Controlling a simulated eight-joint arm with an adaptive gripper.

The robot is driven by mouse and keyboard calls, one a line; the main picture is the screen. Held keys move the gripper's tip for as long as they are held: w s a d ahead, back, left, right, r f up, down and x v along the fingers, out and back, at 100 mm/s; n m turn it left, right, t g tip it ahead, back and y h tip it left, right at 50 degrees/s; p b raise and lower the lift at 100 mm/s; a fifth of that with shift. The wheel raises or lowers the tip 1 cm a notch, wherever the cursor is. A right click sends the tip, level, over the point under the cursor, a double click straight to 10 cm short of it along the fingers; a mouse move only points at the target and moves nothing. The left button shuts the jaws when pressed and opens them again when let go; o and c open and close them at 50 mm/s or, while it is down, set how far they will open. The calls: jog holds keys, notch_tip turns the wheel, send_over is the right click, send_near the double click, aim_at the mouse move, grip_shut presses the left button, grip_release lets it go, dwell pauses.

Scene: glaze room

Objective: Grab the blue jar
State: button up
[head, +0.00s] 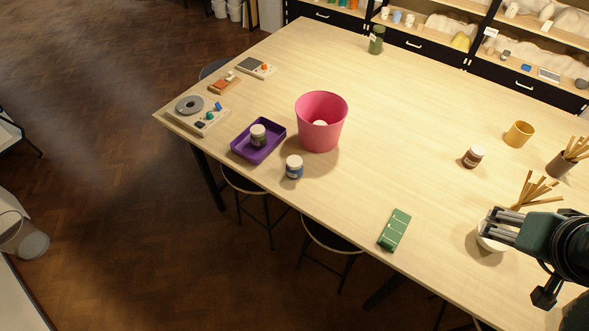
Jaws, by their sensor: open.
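The blue jar (294,167) has a white lid and stands upright on the table near its front edge. It is just right of the purple tray (271,150) and in front of the pink bucket (321,122). My gripper (491,225) is open at the right side of the table, far from the blue jar. Its fingers point left and overlap a white bowl (489,243) in the picture; I cannot tell whether they touch it.
A green strip (394,230) lies between the blue jar and my gripper. A brown jar (473,156), yellow cup (519,134) and holders of wooden sticks stand at right. The table's middle is clear.

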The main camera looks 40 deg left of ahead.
jog(key=w+a+n+g+y, duration=0.1)
jog(key=w+a+n, duration=0.25)
jog(key=a, duration=0.35)
jog(key=w+a+n+g, duration=0.1)
jog(key=w+a+n, duration=0.1)
jog(key=w+a, duration=0.4)
jog(key=n+g+h, duration=0.1)
jog(key=n+g, duration=0.4)
jog(key=n, duration=0.7)
send_over(294, 160)
jog(key=f, duration=2)
jog(key=shift+w+d+b, duration=0.1)
jog(key=shift+d+b, duration=0.3)
jog(key=shift+a+f+n, duration=0.2)
jog(key=shift+a+n, duration=0.05)
jog(key=shift+a, duration=0.05)
jog(key=shift+f, duration=1.3)
